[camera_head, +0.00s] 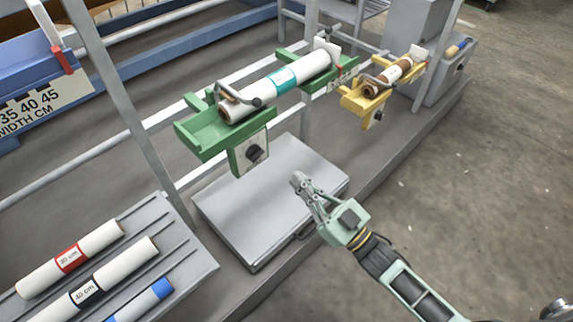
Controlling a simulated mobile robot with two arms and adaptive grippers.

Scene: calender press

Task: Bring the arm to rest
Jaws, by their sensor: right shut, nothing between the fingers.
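My right gripper (302,185) is shut and empty. It hangs over the bare grey platform (265,213) in the middle of the head view, with its arm coming in from the lower right. It is apart from the green cradle (200,135) above and to the left of it. A white roll with a teal band (282,80) lies in that green cradle. My left gripper does not show.
A yellow cradle (362,107) with a smaller brown-and-white roll (393,74) stands to the right. A grey rack (196,272) at lower left holds white rolls with red (70,259), black and blue bands. A grey post (130,95) rises at left. Open floor (480,190) lies to the right.

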